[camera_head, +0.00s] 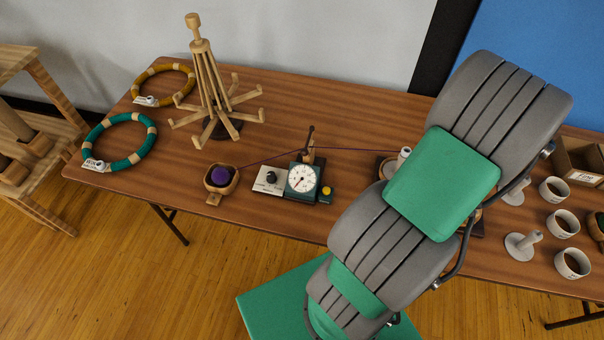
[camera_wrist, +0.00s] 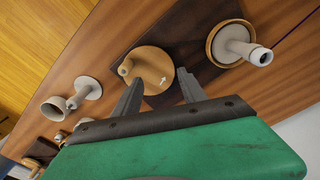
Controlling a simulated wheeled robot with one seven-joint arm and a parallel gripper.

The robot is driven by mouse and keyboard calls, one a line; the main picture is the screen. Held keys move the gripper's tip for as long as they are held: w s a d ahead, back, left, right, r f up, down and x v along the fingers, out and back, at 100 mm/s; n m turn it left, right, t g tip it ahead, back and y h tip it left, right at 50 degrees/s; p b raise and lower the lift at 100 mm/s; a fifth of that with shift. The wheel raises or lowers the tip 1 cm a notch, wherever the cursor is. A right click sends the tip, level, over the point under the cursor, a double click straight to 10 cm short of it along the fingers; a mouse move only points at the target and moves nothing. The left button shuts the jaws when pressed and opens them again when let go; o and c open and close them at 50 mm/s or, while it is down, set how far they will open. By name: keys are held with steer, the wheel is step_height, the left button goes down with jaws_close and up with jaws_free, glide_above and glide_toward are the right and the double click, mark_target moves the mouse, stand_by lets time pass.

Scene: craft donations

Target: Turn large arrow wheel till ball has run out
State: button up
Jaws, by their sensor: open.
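In the wrist view, the round wooden wheel with a white arrow (camera_wrist: 157,62) lies on a dark board, with a wooden knob (camera_wrist: 125,68) near its rim. My gripper (camera_wrist: 160,76) is open, its two fingers reaching over the wheel's near edge; contact is unclear. The knob is just outside the left finger. A pale spool (camera_wrist: 238,49) stands on a round wooden base beside the wheel. In the head view, the purple ball (camera_head: 221,174) sits in a wooden bowl (camera_head: 211,187). A purple thread runs from it past a dial counter (camera_head: 302,180) to the spool (camera_head: 403,155). My arm hides the wheel there.
A wooden swift (camera_head: 211,92) stands at the back left, with amber (camera_head: 139,87) and teal (camera_head: 110,119) rings beside it. White cups (camera_head: 572,262) and grey peg stands (camera_head: 522,244) crowd the right end, near a wooden crate (camera_head: 577,165). Bare tabletop shows in front of the swift.

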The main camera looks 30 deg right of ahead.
steer(key=shift+m, duration=0.9)
steer(key=s+d+f, duration=0.1)
steer(key=s, duration=0.1)
steer(key=s+d, duration=0.1)
steer(key=s, duration=0.2)
steer(key=s+d+f, duration=0.1)
steer(key=s, duration=0.1)
steer(key=shift+s+f, duration=0.3)
step_height(320, 180, down, 9)
steer(key=b, duration=0.5)
steer(key=shift+w+a+r+b, duration=0.1)
steer(key=shift+r+b, duration=0.05)
steer(key=shift+b, duration=0.15)
